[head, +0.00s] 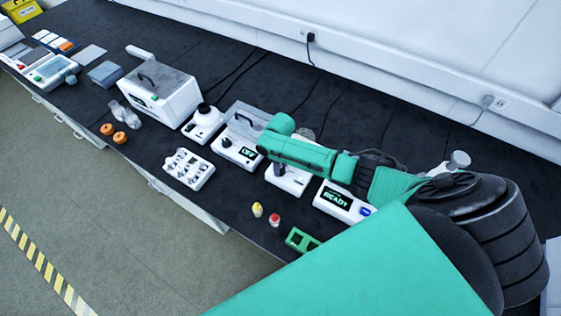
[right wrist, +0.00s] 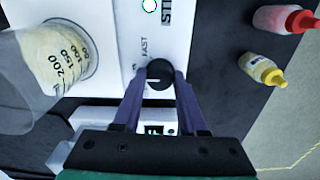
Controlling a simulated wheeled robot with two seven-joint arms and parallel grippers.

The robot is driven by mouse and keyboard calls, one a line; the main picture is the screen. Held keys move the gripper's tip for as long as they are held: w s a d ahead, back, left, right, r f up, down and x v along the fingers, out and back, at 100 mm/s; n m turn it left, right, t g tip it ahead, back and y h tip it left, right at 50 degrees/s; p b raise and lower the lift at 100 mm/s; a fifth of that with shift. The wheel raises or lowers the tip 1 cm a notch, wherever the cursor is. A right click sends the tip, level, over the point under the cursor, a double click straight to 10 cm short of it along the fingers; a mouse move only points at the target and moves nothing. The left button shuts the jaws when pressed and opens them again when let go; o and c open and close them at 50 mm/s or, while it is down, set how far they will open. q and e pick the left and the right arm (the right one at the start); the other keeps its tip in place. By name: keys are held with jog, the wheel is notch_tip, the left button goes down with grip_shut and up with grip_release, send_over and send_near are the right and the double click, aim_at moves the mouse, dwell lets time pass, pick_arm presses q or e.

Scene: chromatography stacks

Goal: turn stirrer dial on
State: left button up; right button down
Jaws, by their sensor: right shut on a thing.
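The white stirrer (head: 290,181) stands on the dark bench, partly hidden under my right arm in the head view. The right wrist view shows its white top (right wrist: 178,50) with the word FAST and part of a larger label. Its black round dial (right wrist: 160,74) sits between the two purple fingertips of my right gripper (right wrist: 159,78), which is shut on it. A pale line marks the dial's face. A round light with a green tint (right wrist: 149,5) shows at the top edge. A graduated beaker (right wrist: 50,70) with pale yellow contents stands on the stirrer. My left gripper is out of view.
A yellow-capped vial (head: 257,210) and a red-capped vial (head: 274,220) stand in front of the stirrer. A green holder (head: 301,240) lies near the bench edge.

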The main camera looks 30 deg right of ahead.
jog(key=shift+w+r, duration=0.15)
jog(key=shift+w, duration=0.05)
jog(key=shift+c, duration=2.2)
grip_release()
jog(key=shift+s, duration=0.1)
